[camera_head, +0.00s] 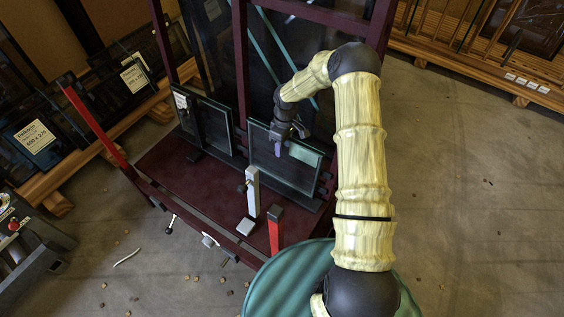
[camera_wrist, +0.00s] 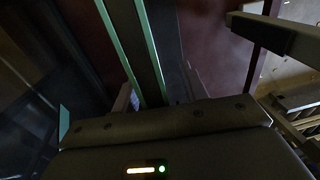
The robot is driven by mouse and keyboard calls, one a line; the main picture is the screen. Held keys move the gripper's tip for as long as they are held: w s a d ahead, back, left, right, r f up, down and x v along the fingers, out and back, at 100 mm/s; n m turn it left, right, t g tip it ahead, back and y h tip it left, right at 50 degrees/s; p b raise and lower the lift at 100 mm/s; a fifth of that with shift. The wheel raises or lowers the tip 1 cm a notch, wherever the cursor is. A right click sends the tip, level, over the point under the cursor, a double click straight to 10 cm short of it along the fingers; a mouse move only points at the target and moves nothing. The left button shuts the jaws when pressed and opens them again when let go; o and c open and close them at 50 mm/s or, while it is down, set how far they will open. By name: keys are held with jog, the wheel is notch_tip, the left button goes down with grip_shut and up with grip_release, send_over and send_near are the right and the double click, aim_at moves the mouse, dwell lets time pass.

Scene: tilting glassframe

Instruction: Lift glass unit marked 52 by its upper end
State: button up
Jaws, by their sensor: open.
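Two framed glass units stand upright on the dark red rack base in the head view: a left unit (camera_head: 214,128) with a white label, and a right unit (camera_head: 284,172). I cannot read a 52 on either. My gripper (camera_head: 280,148) is at the upper edge of the right unit, pointing down. In the wrist view my gripper (camera_wrist: 158,94) is open, and the glass unit's pale green edges (camera_wrist: 148,52) run down between its fingers. I cannot tell whether a finger touches the glass. The unit's lower part is hidden there.
Dark red rack posts (camera_head: 240,62) rise behind the units. A grey upright clamp (camera_head: 252,190) and a red post (camera_head: 275,228) stand in front. A wooden rack of panels (camera_head: 60,150) is at the left. The concrete floor (camera_head: 470,190) at the right is clear.

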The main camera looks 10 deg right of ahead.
jog(key=shift+f, duration=0.15)
dwell(0.4)
grip_shut()
dwell(1.2)
jog(key=shift+w, duration=0.1)
